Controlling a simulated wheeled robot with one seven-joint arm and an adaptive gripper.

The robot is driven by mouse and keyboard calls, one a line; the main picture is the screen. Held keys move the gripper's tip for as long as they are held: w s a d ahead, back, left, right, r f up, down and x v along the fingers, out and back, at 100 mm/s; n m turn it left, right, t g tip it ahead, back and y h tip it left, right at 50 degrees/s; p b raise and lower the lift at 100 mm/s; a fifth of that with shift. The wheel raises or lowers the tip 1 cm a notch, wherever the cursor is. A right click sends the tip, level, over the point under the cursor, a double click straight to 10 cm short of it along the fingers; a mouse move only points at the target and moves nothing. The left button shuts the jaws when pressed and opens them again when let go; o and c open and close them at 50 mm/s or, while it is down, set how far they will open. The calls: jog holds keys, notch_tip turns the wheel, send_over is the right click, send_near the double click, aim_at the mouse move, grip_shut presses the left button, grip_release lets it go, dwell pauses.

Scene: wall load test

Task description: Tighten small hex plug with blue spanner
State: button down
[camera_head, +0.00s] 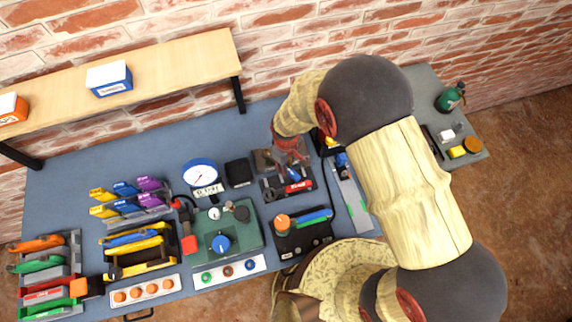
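My gripper (290,158), reddish and partly hidden by its own wrist, points down at the back middle of the bench. It is over a dark fixture (272,186) with red and blue parts; I cannot tell whether it touches it or whether its fingers are open or shut. A long blue tool (313,216), possibly the blue spanner, lies on a black tray (300,240) in front of the fixture. Another blue-handled tool (130,238) lies in a yellow and black rack at left. I cannot make out the small hex plug; it may be hidden or too small.
A green block (250,240) with gauges and a blue knob stands left of the black tray. A white dial gauge (200,173) stands behind it. Tool racks fill the bench's left. A green bottle (450,97) stands at far right.

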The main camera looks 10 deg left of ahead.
jog(key=shift+f+b, duration=0.35)
jog(key=shift+f, duration=0.15)
dwell(0.7)
jog(key=shift+s+a+m, duration=0.85)
jog(key=shift+s+m, duration=0.15)
jog(key=shift+m, duration=0.5)
jog(key=shift+s+a+m+b, duration=0.15)
jog(key=shift+s+a+m, duration=0.35)
jog(key=shift+m, duration=0.45)
jog(key=shift+s+a+m+b, duration=0.15)
jog(key=shift+s+a+m, duration=0.15)
jog(key=shift+a+m, duration=0.55)
jog(key=shift+s+a+m, duration=0.2)
jog(key=shift+a+m, duration=0.4)
jog(key=shift+m, duration=0.25)
jog(key=shift+s+a+m, duration=0.15)
jog(key=shift+a+m, duration=0.4)
jog(key=shift+m, duration=0.3)
jog(key=shift+a+m+b, duration=0.75)
jog(key=shift+a+m, duration=1)
jog(key=shift+m, duration=0.35)
jog(key=shift+d+n, duration=0.35)
jog(key=shift+n, duration=0.05)
